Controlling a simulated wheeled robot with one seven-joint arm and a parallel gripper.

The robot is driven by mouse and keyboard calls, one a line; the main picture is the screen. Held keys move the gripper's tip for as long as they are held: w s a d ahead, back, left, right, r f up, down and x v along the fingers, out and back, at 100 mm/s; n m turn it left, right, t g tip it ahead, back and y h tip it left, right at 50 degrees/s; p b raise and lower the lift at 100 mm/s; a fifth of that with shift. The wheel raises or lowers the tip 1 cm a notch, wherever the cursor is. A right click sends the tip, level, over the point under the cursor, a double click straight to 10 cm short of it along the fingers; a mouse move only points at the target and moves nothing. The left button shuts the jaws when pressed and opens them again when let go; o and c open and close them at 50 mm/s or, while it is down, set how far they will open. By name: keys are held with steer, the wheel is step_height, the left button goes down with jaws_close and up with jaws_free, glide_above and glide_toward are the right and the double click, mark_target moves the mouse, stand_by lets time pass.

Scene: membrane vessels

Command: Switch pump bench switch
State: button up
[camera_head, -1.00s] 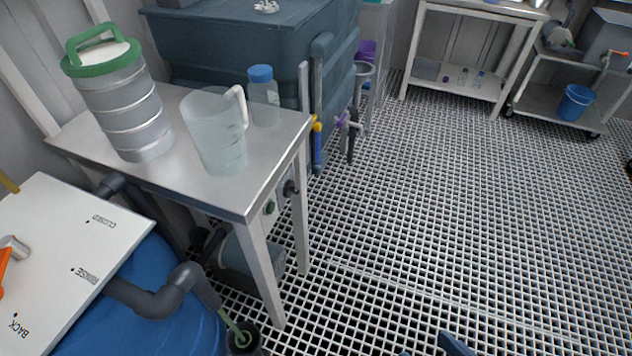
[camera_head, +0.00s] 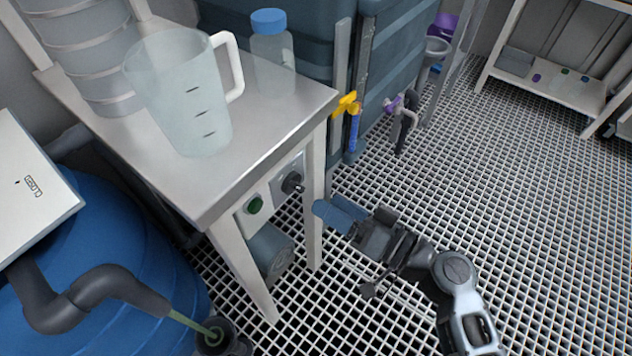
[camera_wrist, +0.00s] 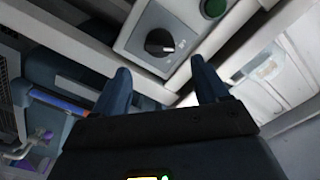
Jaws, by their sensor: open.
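The pump bench switch (camera_head: 291,182) is a black rotary knob on a light grey plate on the bench's side, under the top. In the wrist view the knob (camera_wrist: 160,43) shows face-on, with a pale pointer mark and small lettering too blurred to read. A green round button (camera_head: 254,205) sits left of it in the head view. My gripper (camera_head: 340,213) is open and empty, to the right of and below the knob. In the wrist view its blue fingertips (camera_wrist: 163,80) stand apart below the knob, with neither touching it.
The bench top (camera_head: 262,128) holds a clear jug (camera_head: 190,105) and a blue-capped bottle (camera_head: 272,45). A bench leg (camera_head: 314,200) stands close to my fingers. Yellow (camera_head: 346,103) and purple (camera_head: 394,104) valve handles are behind. The grating floor (camera_head: 510,200) at right is clear.

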mark_target(302, 188)
steer(key=x, duration=0.7)
steer(key=shift+a, duration=0.15)
steer(key=shift+c, duration=0.3)
steer(key=c, duration=1)
steer(key=shift+o, duration=0.2)
steer(key=shift+m, duration=0.4)
steer(key=m, duration=0.5)
steer(key=shift+w, duration=0.1)
steer(key=m+p, duration=0.1)
steer(key=m, duration=0.5)
steer(key=shift+f, duration=0.1)
